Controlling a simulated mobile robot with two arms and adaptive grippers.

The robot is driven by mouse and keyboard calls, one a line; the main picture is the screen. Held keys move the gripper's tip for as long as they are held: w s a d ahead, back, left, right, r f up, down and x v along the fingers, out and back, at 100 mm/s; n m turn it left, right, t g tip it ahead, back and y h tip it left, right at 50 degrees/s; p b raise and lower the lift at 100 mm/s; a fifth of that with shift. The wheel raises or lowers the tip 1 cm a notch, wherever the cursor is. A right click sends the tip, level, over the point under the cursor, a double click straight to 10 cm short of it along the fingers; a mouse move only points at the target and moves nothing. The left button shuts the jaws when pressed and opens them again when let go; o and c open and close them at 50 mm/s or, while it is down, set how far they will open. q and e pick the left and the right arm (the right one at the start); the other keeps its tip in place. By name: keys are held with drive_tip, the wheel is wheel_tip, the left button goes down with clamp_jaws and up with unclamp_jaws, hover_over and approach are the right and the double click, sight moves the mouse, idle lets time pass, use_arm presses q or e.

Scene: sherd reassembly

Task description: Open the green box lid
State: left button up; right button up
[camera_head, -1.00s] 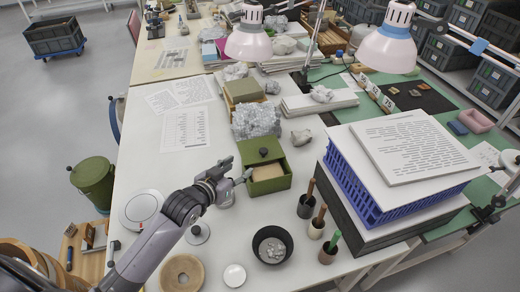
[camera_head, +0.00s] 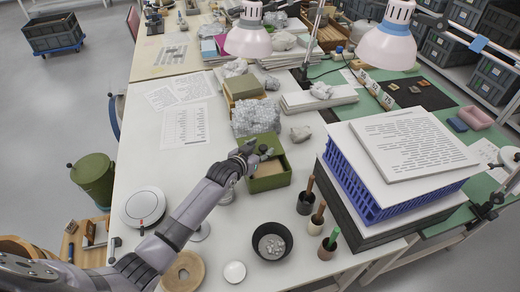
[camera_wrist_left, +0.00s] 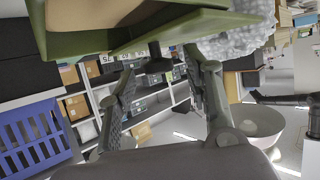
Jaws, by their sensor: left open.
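The green box (camera_head: 268,184) stands on the white table, its tan inside showing from above. Its green lid (camera_head: 259,140) is tilted up at the back of the box, its dark knob (camera_head: 263,149) facing my gripper. My left gripper (camera_head: 255,156) reaches in from the left over the box. My right gripper is not in view.
A grey lumpy block (camera_head: 255,117) lies right behind the lid. Brush holders (camera_head: 306,203) and a black bowl (camera_head: 272,241) with sherds stand in front of the box. A blue crate (camera_head: 370,185) is to the right. Papers lie on the clearer table at left.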

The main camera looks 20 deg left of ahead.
use_arm(q)
drive_tip(key=shift+c, duration=0.5)
clamp_jaws()
drive_tip(key=shift+w, duration=0.1)
idle(0.4)
